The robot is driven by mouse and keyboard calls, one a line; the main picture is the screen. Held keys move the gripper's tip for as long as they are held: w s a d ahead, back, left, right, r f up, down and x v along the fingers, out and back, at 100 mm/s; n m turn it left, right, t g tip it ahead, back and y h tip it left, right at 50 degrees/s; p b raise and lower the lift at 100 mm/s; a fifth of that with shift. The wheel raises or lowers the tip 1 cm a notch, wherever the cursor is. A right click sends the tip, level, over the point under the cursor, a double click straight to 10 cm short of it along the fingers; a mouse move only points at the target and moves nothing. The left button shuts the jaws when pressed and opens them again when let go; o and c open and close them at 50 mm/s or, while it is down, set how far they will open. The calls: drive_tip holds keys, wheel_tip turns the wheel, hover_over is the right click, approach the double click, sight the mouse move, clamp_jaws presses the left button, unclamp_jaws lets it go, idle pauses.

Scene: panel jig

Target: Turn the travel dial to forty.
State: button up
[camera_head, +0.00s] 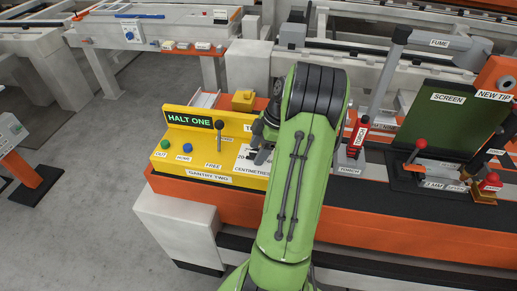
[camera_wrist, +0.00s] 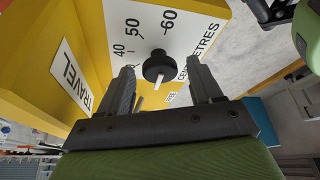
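The travel dial (camera_wrist: 158,66) is a round black knob with a pale pointer stripe, on a white scale plate (camera_wrist: 190,30) marked 40, 50 and 60 in the wrist view. The stripe shows on the side towards my gripper, away from those numbers; its exact reading is unclear. My gripper (camera_wrist: 161,75) is open, with one finger on each side of the knob and a gap visible on both sides. In the head view, my arm hides the dial, and part of the plate (camera_head: 246,166) shows beside my gripper (camera_head: 262,150).
A HALT ONE display (camera_head: 190,119) stands behind. Red torches (camera_head: 358,138) and a dark screen (camera_head: 440,120) are to the right.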

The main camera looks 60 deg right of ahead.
drive_tip(key=c, duration=0.9)
drive_tip(key=shift+m, duration=0.3)
drive_tip(key=m+t+h+b, duration=0.1)
drive_tip(key=m, duration=0.2)
drive_tip(key=shift+a+m, duration=0.15)
drive_tip(key=shift+m, duration=0.25)
drive_tip(key=m+h+b, duration=0.1)
drive_tip(key=m, duration=0.1)
drive_tip(key=m+h, duration=0.1)
drive_tip(key=m, duration=0.1)
drive_tip(key=shift+s+a+m+t+b, duration=0.1)
drive_tip(key=shift+a+m+t+b, duration=0.1)
drive_tip(key=shift+m+t+b, duration=0.15)
drive_tip(key=m+h+b, duration=0.1)
drive_tip(key=m, duration=0.3)
drive_tip(key=shift+a+h, duration=0.15)
drive_tip(key=shift+h, duration=0.25)
drive_tip(key=shift+a+m+g+h+b, duration=0.1)
drive_tip(key=shift+m+g+h+b, duration=0.45)
drive_tip(key=shift+m, duration=1.8)
drive_tip(key=shift+h, duration=0.25)
